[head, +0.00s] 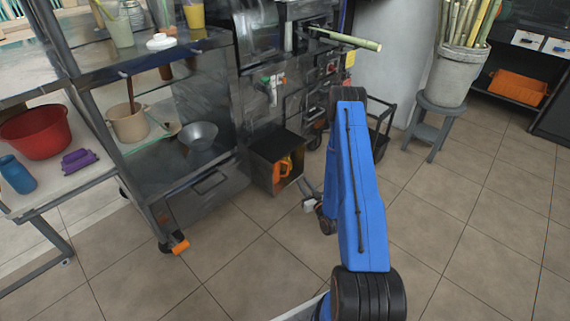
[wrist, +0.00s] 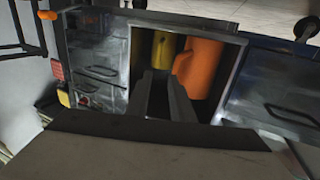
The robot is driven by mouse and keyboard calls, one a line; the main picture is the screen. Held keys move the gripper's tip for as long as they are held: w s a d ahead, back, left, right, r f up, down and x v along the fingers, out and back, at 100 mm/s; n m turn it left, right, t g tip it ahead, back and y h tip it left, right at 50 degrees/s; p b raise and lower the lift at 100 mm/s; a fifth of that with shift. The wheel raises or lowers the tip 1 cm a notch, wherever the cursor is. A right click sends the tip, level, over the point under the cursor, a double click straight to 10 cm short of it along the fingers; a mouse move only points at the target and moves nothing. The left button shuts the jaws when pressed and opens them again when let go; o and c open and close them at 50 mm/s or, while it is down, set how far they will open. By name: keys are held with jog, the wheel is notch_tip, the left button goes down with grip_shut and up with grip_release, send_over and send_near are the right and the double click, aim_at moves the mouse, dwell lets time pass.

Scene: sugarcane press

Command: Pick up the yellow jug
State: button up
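In the wrist view, which looks turned upside down, a yellow jug (wrist: 163,48) stands inside an open metal compartment. An orange jug (wrist: 198,62) stands to its right and looks larger. My gripper (wrist: 160,80) is open, its two dark fingers apart at the compartment mouth and pointing toward the yellow jug. Nothing shows between the fingers. The fingers cover the jug's end nearer the bottom of the picture. In the head view, the orange jug (head: 283,168) shows in the low compartment.
The compartment (head: 262,178) is narrow, with metal walls close around the jugs. A shelf unit (head: 150,60) with pots and bowls stands at left. A stool (head: 433,115) carries a bucket of cane at right. The front tiled floor is mostly clear.

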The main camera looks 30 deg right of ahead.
send_near(291, 164)
jog(key=w, duration=0.3)
jog(key=shift+w+d+f, duration=0.1)
jog(key=shift+w, duration=1.3)
jog(key=shift+w+d, duration=0.1)
jog(key=shift+w, duration=1.3)
jog(key=shift+c, duration=0.5)
grip_shut()
